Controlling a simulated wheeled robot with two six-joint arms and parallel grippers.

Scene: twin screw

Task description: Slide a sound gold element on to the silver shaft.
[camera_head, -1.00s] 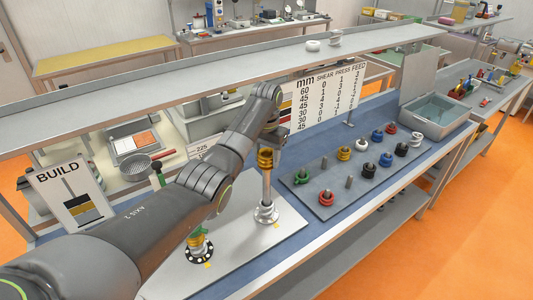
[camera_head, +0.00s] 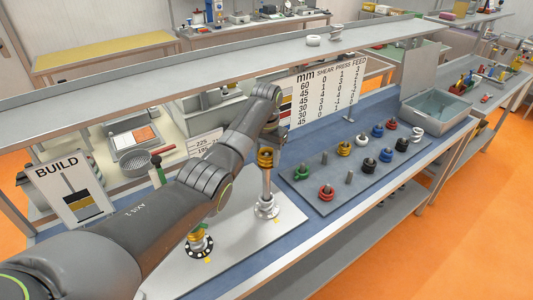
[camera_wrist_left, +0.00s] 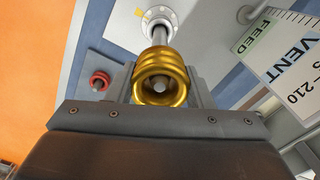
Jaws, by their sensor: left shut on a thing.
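The silver shaft (camera_head: 267,190) stands upright on a round flanged base on the pale plate (camera_head: 238,232). The gold element (camera_head: 265,158), a coil of stacked rings, is at the shaft's top end. My left gripper (camera_head: 272,133) is shut on it from above. In the left wrist view the gold element (camera_wrist_left: 160,73) is held between the fingers, with a grey round end showing inside its hole and the shaft (camera_wrist_left: 159,36) running on beyond it. It looks to be around the shaft's tip; how far down is hard to tell. My right gripper is out of view.
A second post (camera_head: 199,240) with gold and green parts stands on the plate at the front left. A dark rack (camera_head: 325,205) to the right holds several coloured elements on pegs. A grey bin (camera_head: 436,112) and a BUILD sign (camera_head: 70,190) flank the bench.

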